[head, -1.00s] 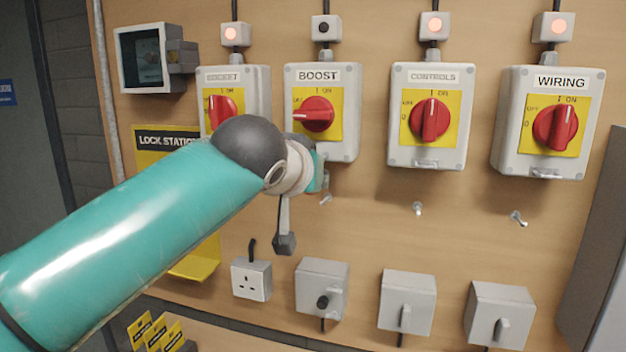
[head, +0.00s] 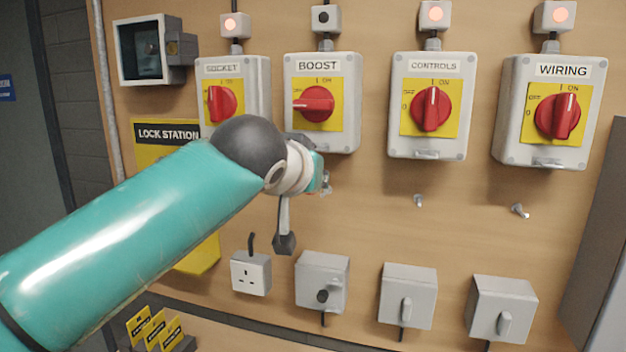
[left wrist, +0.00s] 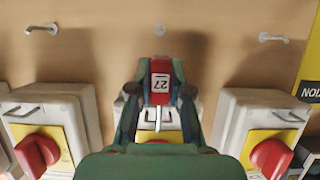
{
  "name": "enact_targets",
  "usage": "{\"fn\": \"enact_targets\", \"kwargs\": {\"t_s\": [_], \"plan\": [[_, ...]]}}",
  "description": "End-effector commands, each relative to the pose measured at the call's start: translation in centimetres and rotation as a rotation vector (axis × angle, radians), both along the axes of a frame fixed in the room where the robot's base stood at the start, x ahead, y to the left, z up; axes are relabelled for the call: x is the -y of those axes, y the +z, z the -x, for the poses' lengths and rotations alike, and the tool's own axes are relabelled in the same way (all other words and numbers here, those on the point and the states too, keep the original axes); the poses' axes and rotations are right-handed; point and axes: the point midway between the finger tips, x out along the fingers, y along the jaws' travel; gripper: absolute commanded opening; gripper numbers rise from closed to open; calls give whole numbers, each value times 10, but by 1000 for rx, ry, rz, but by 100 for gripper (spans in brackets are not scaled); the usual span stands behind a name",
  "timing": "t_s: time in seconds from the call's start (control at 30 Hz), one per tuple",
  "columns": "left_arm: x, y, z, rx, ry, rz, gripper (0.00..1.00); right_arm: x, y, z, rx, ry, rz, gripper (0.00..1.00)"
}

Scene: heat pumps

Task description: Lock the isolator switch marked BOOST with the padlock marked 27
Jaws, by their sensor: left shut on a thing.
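The BOOST isolator switch (head: 347,130) is a grey box whose red handle (head: 317,103) points left, to OFF; the lamp above it is dark. My left gripper (left wrist: 160,78) is shut on the red padlock (left wrist: 160,88), whose white label reads 27. In the left wrist view, which is upside down, the padlock is in front of the BOOST switch's lower end. Pale metal bars (left wrist: 151,114) show at the padlock's shackle side; I cannot tell whether the shackle passes through the hasp. In the head view my arm hides the padlock and most of the gripper.
SOCKET (head: 255,73), CONTROLS (head: 460,125) and WIRING (head: 510,150) switches flank BOOST; their lamps glow. Metal pegs (head: 418,200) project below them. A yellow lock station (head: 150,155) is at left. A socket outlet (head: 250,274) and grey boxes (head: 408,283) are lower down.

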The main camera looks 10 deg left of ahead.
Motion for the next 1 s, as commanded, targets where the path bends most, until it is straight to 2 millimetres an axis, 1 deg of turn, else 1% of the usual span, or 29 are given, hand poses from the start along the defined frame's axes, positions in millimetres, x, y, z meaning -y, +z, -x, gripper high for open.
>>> {"fn": "enact_targets", "kwargs": {"t_s": [0.03,0.2,0.5,0.67,0.77,1.0], "plan": [[0,0,0,1,0,0,20,0,0,0,0,0,0,0],[0,0,0,1,0,0,47,0,0,0,0,0,0,0],[0,0,1,0,0,0,47,0,0,0,0,0,0,0],[-1,5,10,2,-1,1,47,0,1,0,0,0,0,0],[-1,11,24,3,-3,1,47,0,1,0,0,0,0,0],[-5,29,68,3,-3,1,47,0,1,0,0,0,0,0]]}}
